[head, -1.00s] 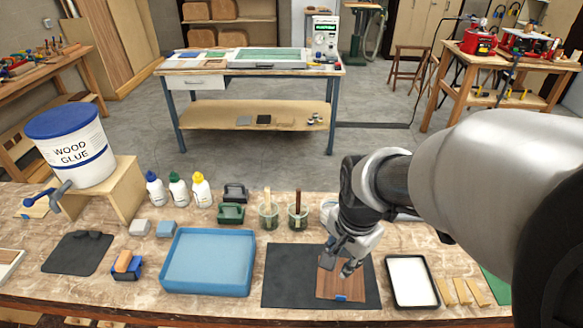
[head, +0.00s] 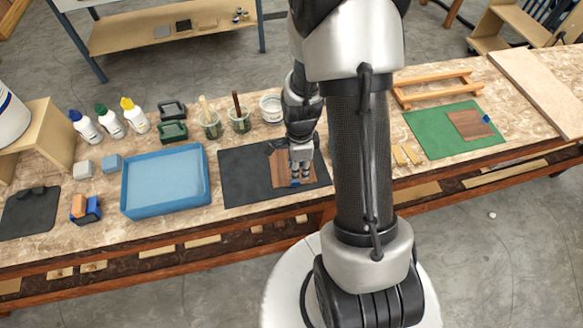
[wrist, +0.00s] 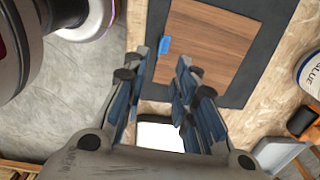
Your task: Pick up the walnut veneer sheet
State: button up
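A brown walnut veneer sheet (head: 280,174) with a small blue tab lies flat on a black mat (head: 240,181). My gripper (head: 300,172) is above the sheet and partly hides it in the head view. In the wrist view the sheet (wrist: 215,45) and its blue tab (wrist: 165,44) lie beyond my fingers. My gripper (wrist: 163,66) is open there, with nothing between the fingers. I cannot tell whether my fingertips touch the sheet below.
A blue tray (head: 165,181) stands left of the black mat. Jars with brushes (head: 211,127) and a white tub (head: 271,108) stand behind it. A wooden frame (head: 435,90) lies behind the green mat.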

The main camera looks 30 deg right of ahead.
notch_tip(320, 180, down, 8)
jog(key=shift+s+r+b, duration=0.1)
jog(key=shift+r+b, duration=0.1)
jog(key=shift+b, duration=1)
jog(key=shift+r, duration=0.1)
grip_shut()
